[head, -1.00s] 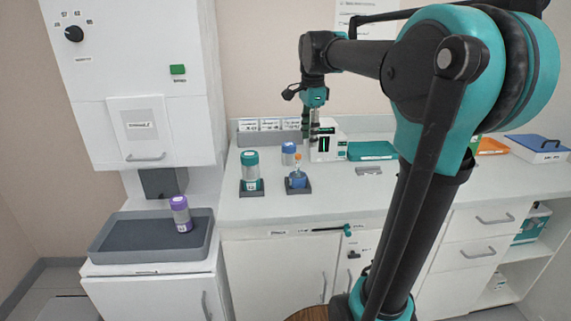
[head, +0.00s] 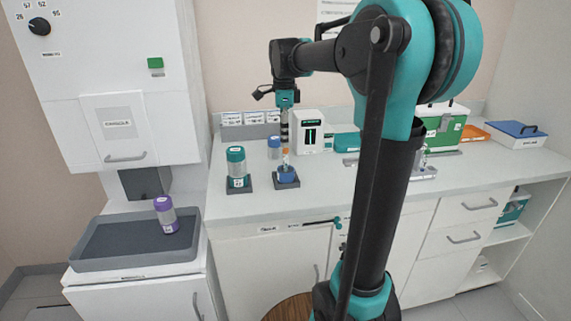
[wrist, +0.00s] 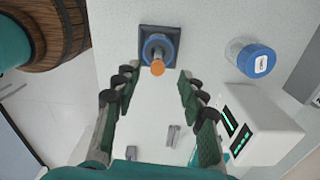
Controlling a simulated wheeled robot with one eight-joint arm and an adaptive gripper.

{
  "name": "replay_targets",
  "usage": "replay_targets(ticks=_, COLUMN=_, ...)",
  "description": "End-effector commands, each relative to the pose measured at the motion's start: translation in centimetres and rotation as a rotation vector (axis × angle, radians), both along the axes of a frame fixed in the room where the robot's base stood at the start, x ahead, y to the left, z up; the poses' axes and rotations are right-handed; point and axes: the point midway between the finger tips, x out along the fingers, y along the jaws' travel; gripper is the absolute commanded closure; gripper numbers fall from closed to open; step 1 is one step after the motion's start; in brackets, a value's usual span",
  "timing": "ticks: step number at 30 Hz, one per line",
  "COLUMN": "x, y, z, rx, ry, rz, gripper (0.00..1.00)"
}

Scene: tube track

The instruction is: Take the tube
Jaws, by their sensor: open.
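The tube (head: 286,158) has an orange cap and stands upright in a blue holder (head: 287,175) on a dark square pad, on the counter. In the wrist view the tube's orange cap (wrist: 158,68) shows just beyond the space between my fingertips, with the blue holder (wrist: 150,43) around its lower part. My gripper (head: 284,138) points down just above the tube in the head view. In the wrist view my gripper (wrist: 157,80) is open, with its fingers wide apart and nothing between them. The tube's lower part is hidden in the holder.
A teal-capped jar (head: 236,165) stands left of the holder, and a blue-capped jar (head: 274,148) stands behind it. A white device (head: 309,132) with a green display is close behind on the right. A purple-capped jar (head: 165,214) sits in a grey tray (head: 100,262) at left.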

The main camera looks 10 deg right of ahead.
Motion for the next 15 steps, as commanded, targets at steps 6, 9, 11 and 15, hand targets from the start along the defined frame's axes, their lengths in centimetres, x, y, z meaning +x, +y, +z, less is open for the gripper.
replay_targets(ticks=6, x=0.0, y=0.0, z=-1.3, rx=0.0, ry=0.0, rz=0.0, gripper=0.58)
replay_targets(ticks=9, x=-0.1, y=-0.1, z=-2.5, rx=0.0, ry=0.0, rz=0.0, gripper=0.58)
replay_targets(ticks=11, x=-0.2, y=-0.2, z=-3.5, rx=0.0, ry=0.0, rz=0.0, gripper=0.58)
replay_targets(ticks=15, x=-0.2, y=-0.2, z=-5.3, rx=0.0, ry=0.0, rz=0.001, gripper=0.58)
